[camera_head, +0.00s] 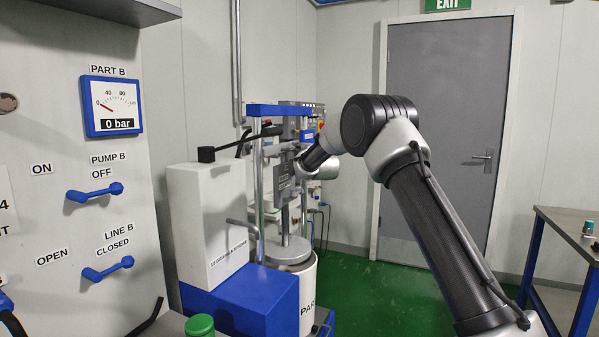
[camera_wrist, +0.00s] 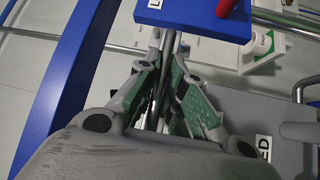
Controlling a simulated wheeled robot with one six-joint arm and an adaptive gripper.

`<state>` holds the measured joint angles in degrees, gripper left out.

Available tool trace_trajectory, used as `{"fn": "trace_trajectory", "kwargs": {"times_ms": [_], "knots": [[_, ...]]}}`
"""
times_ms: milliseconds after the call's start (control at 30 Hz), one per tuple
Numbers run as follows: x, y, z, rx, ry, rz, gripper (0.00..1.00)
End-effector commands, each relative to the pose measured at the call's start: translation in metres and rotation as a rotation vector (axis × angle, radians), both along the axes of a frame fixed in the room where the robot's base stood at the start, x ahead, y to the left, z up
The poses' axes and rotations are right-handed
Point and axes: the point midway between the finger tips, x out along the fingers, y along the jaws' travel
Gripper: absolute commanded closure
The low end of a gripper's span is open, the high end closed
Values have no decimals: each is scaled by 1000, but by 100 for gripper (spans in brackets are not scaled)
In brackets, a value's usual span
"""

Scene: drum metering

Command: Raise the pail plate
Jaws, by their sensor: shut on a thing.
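The pail plate (camera_head: 289,251) is a round grey metal disc on a rod. It lies at the top of a white pail (camera_head: 307,290) under a blue-topped frame. My gripper (camera_head: 299,164) is at the frame's upper right, well above the plate. In the wrist view my gripper (camera_wrist: 168,62) has its green-padded fingers closed around a thin metal lever (camera_wrist: 168,42). The lever runs up to a blue box (camera_wrist: 195,18) with a red knob and a partly cut label. The fingers and wrist hide much of the lever.
A white cabinet (camera_head: 208,217) on a blue base stands left of the frame. The left panel has a gauge (camera_head: 112,105) and blue valve handles (camera_head: 95,192). A workbench (camera_head: 570,240) is at the right. Green floor (camera_head: 385,290) is clear before the grey door.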

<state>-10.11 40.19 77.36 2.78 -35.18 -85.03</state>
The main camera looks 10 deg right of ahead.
Motion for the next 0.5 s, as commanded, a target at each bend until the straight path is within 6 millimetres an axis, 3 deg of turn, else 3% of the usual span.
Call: {"fn": "trace_trajectory", "kwargs": {"times_ms": [33, 200, 500], "knots": [[0, 0, 16, 1, -11, 0, 100], [0, 0, 39, 0, -9, 0, 100], [0, 0, 51, 0, -5, 0, 100]]}}
